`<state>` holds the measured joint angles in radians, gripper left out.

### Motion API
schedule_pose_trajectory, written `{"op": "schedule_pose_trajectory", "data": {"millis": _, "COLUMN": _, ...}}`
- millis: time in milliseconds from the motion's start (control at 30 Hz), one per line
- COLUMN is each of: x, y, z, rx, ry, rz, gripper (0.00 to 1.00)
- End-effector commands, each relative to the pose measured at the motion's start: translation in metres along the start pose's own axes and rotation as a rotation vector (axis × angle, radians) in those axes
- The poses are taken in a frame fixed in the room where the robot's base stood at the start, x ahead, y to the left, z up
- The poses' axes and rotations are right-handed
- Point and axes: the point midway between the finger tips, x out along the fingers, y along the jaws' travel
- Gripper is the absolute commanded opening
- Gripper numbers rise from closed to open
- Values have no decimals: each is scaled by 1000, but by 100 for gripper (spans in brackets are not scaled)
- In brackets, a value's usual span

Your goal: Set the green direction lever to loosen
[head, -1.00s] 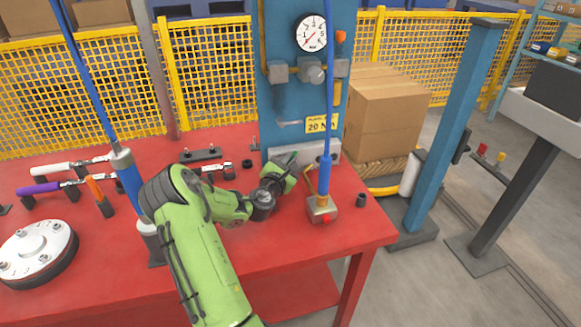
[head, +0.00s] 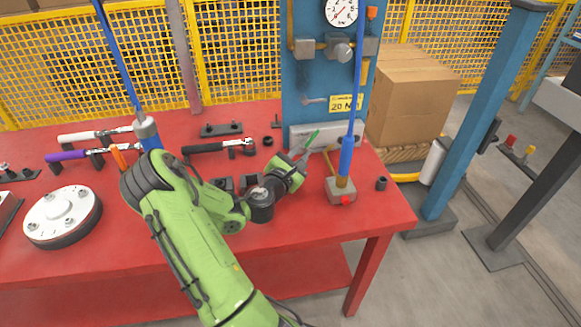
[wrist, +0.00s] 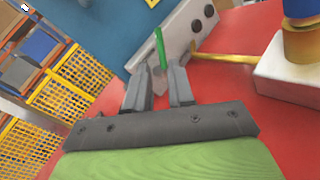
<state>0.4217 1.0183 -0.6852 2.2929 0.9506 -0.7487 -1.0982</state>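The green direction lever (wrist: 160,48) sticks up in front of a pale grey block at the foot of the blue panel. In the wrist view it stands just beyond my gripper (wrist: 161,82), in line with the gap between the fingers. My gripper is open, with a clear gap and nothing held. In the head view, a thin green lever tip (head: 312,139) shows just past my gripper (head: 304,153). The lever's lower end is partly hidden by the fingers. I cannot tell whether a finger touches it.
A yellow bent rod (wrist: 222,58) runs close by. Wrenches (head: 215,147) lie left on the red table (head: 310,222). A 20 Nm sign (head: 346,103) is on the panel.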

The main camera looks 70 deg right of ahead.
Motion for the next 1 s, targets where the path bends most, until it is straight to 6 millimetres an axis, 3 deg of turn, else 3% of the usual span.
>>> {"op": "schedule_pose_trajectory", "data": {"millis": 100, "x": -34, "y": 0, "z": -3, "rx": -7, "ry": 5, "rz": 3, "gripper": 23}}
{"op": "schedule_pose_trajectory", "data": {"millis": 300, "x": -65, "y": 0, "z": -1, "rx": -3, "ry": 1, "rz": 1, "gripper": 23}}
{"op": "schedule_pose_trajectory", "data": {"millis": 567, "x": -69, "y": 0, "z": 0, "rx": 0, "ry": -2, "rz": -1, "gripper": 23}}
{"op": "schedule_pose_trajectory", "data": {"millis": 667, "x": -70, "y": -1, "z": 0, "rx": 15, "ry": 0, "rz": -5, "gripper": 12}}
{"op": "schedule_pose_trajectory", "data": {"millis": 733, "x": -72, "y": -2, "z": 1, "rx": 98, "ry": 8, "rz": -35, "gripper": 1}}
{"op": "schedule_pose_trajectory", "data": {"millis": 867, "x": -92, "y": -9, "z": -7, "rx": 459, "ry": 74, "rz": -190, "gripper": 0}}
{"op": "schedule_pose_trajectory", "data": {"millis": 1000, "x": -139, "y": -4, "z": -34, "rx": 874, "ry": 235, "rz": -435, "gripper": 0}}
